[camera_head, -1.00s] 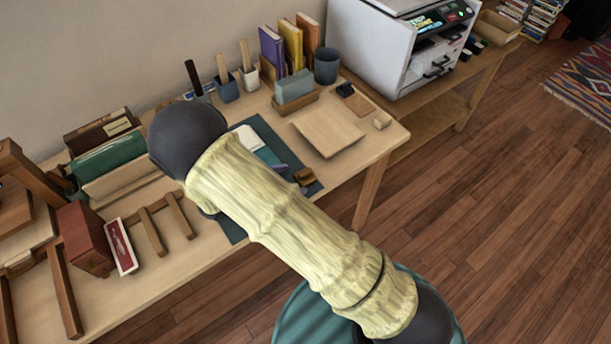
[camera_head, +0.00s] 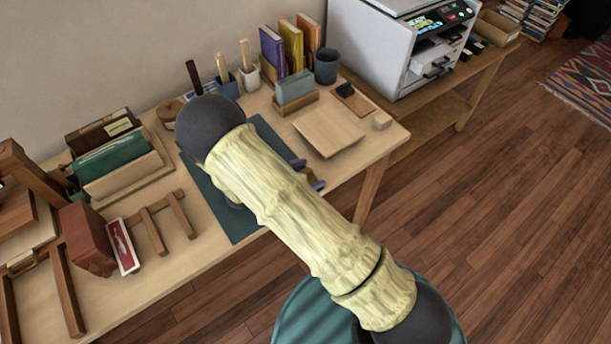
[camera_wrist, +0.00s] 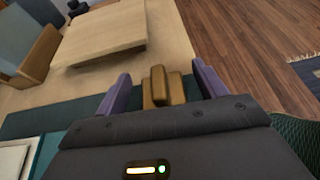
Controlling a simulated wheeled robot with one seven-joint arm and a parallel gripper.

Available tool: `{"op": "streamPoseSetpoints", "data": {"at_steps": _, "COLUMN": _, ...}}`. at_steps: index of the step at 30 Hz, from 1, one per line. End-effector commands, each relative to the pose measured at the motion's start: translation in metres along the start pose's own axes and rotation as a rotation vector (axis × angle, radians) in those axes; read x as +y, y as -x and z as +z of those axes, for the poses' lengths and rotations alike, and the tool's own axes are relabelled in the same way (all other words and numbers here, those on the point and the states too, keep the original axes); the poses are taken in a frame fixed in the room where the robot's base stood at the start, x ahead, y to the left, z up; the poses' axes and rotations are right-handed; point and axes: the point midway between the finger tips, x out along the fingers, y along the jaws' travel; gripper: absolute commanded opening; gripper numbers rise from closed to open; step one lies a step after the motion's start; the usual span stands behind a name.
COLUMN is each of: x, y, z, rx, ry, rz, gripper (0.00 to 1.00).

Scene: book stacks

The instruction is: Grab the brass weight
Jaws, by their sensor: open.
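The brass weight (camera_wrist: 158,90) is a small stepped golden-brown block near the edge of the dark green desk mat (camera_wrist: 30,122). In the wrist view my gripper (camera_wrist: 160,72) is open, with one purple finger on each side of the weight. Small gaps show between the weight and both fingers. In the head view my arm hides most of the gripper. Only the purple fingertips show past the arm, at the mat's right edge, with a sliver of brown between them.
A flat wooden board (camera_head: 328,132) lies behind the weight on the desk. The desk's front edge is close to the gripper. A printer (camera_head: 398,45) stands at the back right.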

Motion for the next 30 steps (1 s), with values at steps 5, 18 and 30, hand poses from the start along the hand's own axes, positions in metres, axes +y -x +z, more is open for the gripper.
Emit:
{"op": "streamPoseSetpoints", "data": {"at_steps": 5, "x": -0.0001, "y": -0.0004, "z": 0.0000, "rx": 0.000, "ry": 0.000, "rz": -0.001, "gripper": 0.71}}
{"op": "streamPoseSetpoints", "data": {"at_steps": 18, "x": 0.0000, "y": 0.0002, "z": 0.0000, "rx": 0.000, "ry": 0.000, "rz": 0.000, "gripper": 0.45}}
{"op": "streamPoseSetpoints", "data": {"at_steps": 30, "x": 0.0004, "y": 0.0008, "z": 0.0009, "rx": -0.001, "ry": -0.001, "rz": 0.001, "gripper": 0.09}}
